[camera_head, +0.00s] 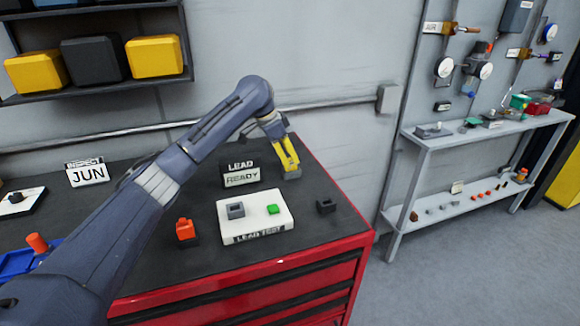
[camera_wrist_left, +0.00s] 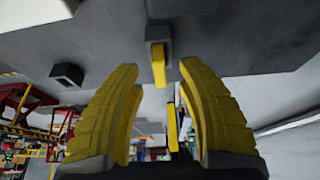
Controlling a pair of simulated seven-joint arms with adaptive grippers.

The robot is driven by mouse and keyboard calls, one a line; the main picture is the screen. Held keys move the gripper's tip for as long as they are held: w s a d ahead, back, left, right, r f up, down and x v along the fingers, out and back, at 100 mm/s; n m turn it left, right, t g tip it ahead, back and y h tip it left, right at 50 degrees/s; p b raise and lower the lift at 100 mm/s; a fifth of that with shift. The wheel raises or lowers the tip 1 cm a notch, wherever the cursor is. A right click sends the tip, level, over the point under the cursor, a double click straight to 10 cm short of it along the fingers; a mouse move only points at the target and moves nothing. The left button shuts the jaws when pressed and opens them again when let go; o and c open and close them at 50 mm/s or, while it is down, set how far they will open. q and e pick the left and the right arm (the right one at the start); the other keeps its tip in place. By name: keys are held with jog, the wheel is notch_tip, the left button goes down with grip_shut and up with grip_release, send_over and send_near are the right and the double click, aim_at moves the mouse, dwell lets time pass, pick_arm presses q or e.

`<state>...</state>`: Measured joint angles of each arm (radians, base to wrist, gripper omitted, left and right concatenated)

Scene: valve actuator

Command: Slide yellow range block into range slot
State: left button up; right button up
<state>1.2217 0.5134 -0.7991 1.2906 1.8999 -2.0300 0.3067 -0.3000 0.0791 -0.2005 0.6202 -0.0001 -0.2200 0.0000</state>
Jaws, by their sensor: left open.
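My left gripper (camera_head: 288,162) is at the back right of the dark bench top, fingers pointing down, open. In the left wrist view its two yellow fingers (camera_wrist_left: 159,72) stand apart on either side of a small yellow block (camera_wrist_left: 159,66). The block sits against a grey holder (camera_wrist_left: 158,36), and I see a gap on both sides of it. In the head view the holder (camera_head: 292,174) shows just under the fingertips. A dark hollow socket (camera_head: 326,205) stands near the bench's right edge and also shows in the wrist view (camera_wrist_left: 67,75); no label marks it as the range slot.
A white LEAD TEST plate (camera_head: 244,225) carries a grey socket (camera_head: 235,211) and a green block (camera_head: 273,209). A LEAD READY sign (camera_head: 241,174) stands behind it. An orange part (camera_head: 185,229) is left of the plate. A grey shelf unit (camera_head: 475,135) stands to the right, beyond a gap.

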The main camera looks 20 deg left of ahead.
pick_arm(q)
jog(key=shift+x, duration=1.25)
grip_shut()
